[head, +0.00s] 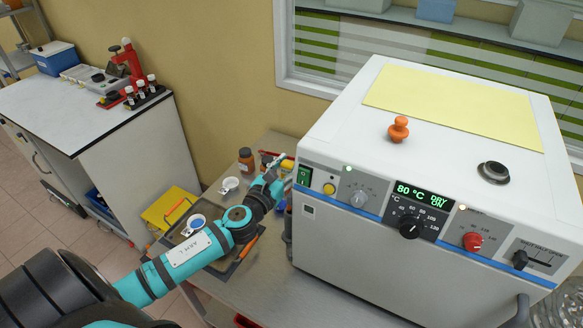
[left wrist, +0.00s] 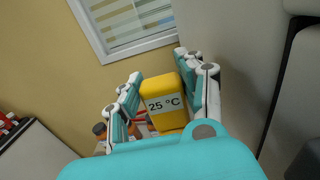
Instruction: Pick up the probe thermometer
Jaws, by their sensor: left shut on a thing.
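The probe thermometer (left wrist: 162,86) shows in the left wrist view as a yellow block with a white display reading 25 °C. It sits between the two fingers of my left gripper (left wrist: 158,75), which is shut on it. In the head view my left gripper (head: 277,168) is over the back of the bench, close to the left side of the large white instrument (head: 330,245). I cannot make out the thermometer there. My right gripper is in neither view.
A brown bottle (head: 246,160) and a small white dish (head: 229,184) stand left of my gripper on the grey bench (head: 262,285). A dark tray lies under my left arm. A white side table (head: 60,110) holds a red device and several small bottles. The instrument's wall limits room to the right.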

